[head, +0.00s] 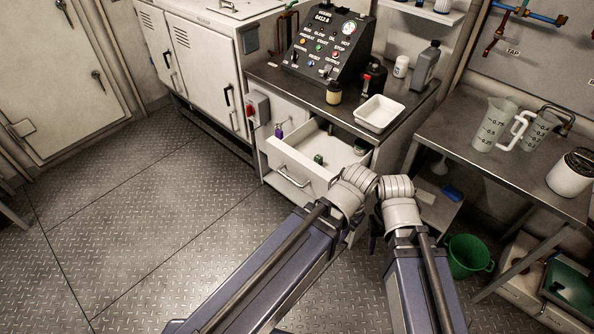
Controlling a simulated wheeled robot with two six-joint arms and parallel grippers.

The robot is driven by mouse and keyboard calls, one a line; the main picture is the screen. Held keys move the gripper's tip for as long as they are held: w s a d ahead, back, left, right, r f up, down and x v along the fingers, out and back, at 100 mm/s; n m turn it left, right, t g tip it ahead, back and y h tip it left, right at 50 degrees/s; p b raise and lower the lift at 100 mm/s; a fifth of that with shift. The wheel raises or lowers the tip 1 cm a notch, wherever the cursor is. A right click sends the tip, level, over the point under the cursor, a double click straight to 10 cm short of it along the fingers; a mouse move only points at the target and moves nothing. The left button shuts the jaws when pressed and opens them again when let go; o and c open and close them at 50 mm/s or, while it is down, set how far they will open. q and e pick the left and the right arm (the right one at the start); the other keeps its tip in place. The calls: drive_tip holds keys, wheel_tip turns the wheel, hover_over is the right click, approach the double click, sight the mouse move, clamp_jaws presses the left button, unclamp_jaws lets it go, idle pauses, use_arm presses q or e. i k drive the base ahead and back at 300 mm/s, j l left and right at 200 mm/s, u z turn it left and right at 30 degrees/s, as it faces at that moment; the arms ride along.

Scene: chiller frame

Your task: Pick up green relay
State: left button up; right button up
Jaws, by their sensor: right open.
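A small green block (318,158), which looks like the green relay, lies in the open white drawer (288,160) under the metal counter. Another small dark green item (361,146) sits at the drawer's back right, partly hidden. My two arms reach in from below, their pale joints close together in front of the drawer's right side. My right gripper (376,226) shows only as a small dark part between the arms; it is open, with nothing seen in it.
The metal counter (420,108) holds a control box (329,52), a white tray (380,113) and bottles. A right-hand table (462,135) holds jugs; a green bucket (468,256) is below. Floor at left is clear.

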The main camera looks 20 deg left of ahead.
sight(318, 158)
drive_tip(key=i+l, duration=0.7)
